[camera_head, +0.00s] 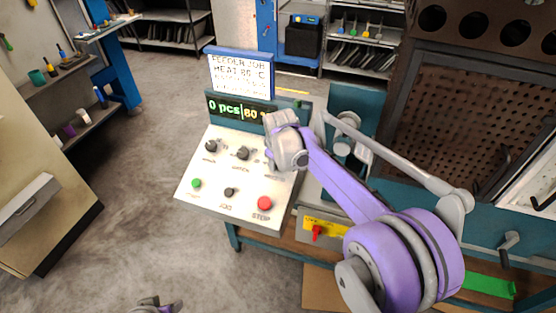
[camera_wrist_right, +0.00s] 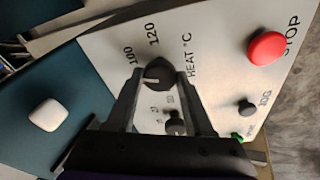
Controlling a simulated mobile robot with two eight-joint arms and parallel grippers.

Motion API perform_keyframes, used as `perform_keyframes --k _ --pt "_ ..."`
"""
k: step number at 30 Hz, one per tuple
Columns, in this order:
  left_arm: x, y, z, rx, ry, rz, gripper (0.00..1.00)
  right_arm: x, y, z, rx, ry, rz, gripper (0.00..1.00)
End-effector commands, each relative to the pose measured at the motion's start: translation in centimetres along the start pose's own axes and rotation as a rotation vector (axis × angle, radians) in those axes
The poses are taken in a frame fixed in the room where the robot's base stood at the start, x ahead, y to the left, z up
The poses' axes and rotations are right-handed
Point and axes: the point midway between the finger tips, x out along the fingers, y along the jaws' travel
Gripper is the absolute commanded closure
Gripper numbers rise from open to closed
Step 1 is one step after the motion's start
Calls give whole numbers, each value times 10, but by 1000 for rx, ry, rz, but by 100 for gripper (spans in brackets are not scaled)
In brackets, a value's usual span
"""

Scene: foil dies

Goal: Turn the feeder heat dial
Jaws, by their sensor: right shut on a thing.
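The sloped white control panel (camera_head: 222,178) stands left of the middle in the head view. My right gripper (camera_wrist_right: 157,82) is shut on the black heat dial (camera_wrist_right: 160,70), one finger on each side of it. The labels "HEAT °C", "100" and "120" show around the dial, and a pale mark shows on its near face. In the head view my right wrist (camera_head: 287,146) hides this dial. The display (camera_head: 240,110) reads "0 pcs" and "80". Only a small part of my left arm shows at the bottom edge; its jaws are unclear.
The sign (camera_head: 240,76) above the display reads "FEEDER JOB" and "HEAT 80 °C". A red stop button (camera_head: 264,203), a green button (camera_head: 196,183), a black jog knob (camera_head: 229,192) and two black dials (camera_head: 211,146) (camera_head: 242,153) share the panel. A red switch (camera_head: 317,232) is below right.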

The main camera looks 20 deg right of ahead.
Motion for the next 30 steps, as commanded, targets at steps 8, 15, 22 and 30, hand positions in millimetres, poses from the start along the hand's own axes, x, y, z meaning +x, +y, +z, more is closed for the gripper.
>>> perform_keyframes --k 8,15,22,30 --pt "1 0 1 0 -1 0 50 0 -1 0 132 1 22 100" --pt "1 0 1 0 -1 0 50 0 -1 0 177 0 29 100" --pt "1 0 1 0 -1 0 50 0 0 0 184 0 30 100" --pt "1 0 1 0 -1 0 50 0 0 0 182 0 30 34"
